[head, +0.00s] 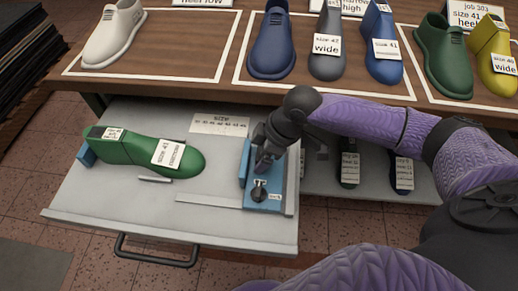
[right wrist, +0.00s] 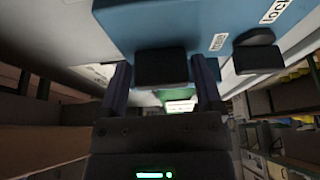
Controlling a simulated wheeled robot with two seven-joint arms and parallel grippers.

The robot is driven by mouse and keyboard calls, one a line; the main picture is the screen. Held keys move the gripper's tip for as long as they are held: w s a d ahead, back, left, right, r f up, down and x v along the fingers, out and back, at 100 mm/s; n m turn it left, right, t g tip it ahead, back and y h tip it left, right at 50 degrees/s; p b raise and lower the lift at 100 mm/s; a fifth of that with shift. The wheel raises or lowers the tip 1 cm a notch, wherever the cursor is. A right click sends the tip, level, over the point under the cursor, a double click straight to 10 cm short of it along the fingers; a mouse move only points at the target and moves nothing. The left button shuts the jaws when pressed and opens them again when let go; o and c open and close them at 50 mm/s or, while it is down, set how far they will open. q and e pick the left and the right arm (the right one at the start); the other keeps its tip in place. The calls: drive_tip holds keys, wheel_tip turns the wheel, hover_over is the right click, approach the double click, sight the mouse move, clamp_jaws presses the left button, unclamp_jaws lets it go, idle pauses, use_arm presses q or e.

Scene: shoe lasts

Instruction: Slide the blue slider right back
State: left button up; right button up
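The blue slider (head: 263,190) sits at the right of the pulled-out grey drawer, with a label and a dark knob (head: 259,191) near its front. My right gripper (head: 265,160) reaches down onto its middle part. My left gripper is not in view.
The drawer (head: 110,205) has a black front handle (head: 155,252) and a size label (head: 219,125). Above it, a wooden shelf (head: 215,78) holds several shoe lasts. Two tagged dark lasts stand lower right. Bare drawer floor lies in front of the green last.

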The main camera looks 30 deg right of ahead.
drive_tip(key=shift+o, duration=0.7)
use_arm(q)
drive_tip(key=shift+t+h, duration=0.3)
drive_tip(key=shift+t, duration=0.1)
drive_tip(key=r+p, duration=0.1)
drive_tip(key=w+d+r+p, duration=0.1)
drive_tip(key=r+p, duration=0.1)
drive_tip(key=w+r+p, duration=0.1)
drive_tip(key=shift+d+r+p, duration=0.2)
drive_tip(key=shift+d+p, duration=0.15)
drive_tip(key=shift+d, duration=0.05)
use_arm(e)
drive_tip(key=v, duration=1)
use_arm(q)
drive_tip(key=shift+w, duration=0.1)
use_arm(e)
drive_tip(key=shift+s+f, duration=0.1)
